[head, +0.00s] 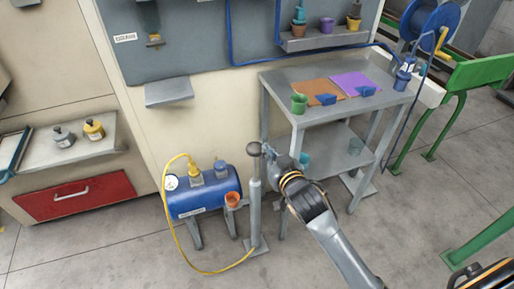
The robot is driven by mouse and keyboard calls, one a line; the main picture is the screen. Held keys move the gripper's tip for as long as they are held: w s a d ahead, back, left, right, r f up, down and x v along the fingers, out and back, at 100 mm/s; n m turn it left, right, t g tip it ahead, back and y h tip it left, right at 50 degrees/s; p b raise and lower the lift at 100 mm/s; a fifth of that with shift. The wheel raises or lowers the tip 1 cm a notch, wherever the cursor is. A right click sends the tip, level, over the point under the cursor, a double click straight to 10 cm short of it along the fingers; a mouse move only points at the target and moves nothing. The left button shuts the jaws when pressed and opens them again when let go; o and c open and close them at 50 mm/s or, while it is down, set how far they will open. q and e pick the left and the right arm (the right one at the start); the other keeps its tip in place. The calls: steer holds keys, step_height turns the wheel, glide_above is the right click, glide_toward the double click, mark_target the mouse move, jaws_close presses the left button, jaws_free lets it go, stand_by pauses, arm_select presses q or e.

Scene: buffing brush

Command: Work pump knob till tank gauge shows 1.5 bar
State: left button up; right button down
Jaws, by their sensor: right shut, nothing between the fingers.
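The pump (256,205) is a slim grey upright post on a foot plate, with a round knob (254,148) on top. The blue tank (190,203) lies on legs to its left, and a yellow hose joins it to the pump's foot. The round white gauge (171,182) is on the tank's left end; its reading is too small to tell. My right gripper (268,152) is shut and empty, its tips just right of the knob. I cannot tell whether they touch it. My left gripper is not in view.
A grey table (285,78) with cups and orange and purple sheets stands behind my right gripper. A red drawer (75,197) is at left, and a green stand (470,75) at right.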

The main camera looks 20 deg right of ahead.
glide_above(257, 152)
step_height(257, 152, down, 2)
steer(key=shift+s+f, duration=0.15)
steer(key=f, duration=0.2)
steer(key=shift+w+f, duration=0.2)
steer(key=shift+f, duration=0.9)
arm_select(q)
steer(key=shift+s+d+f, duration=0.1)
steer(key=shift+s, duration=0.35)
arm_select(e)
steer(key=shift+s, duration=0.1)
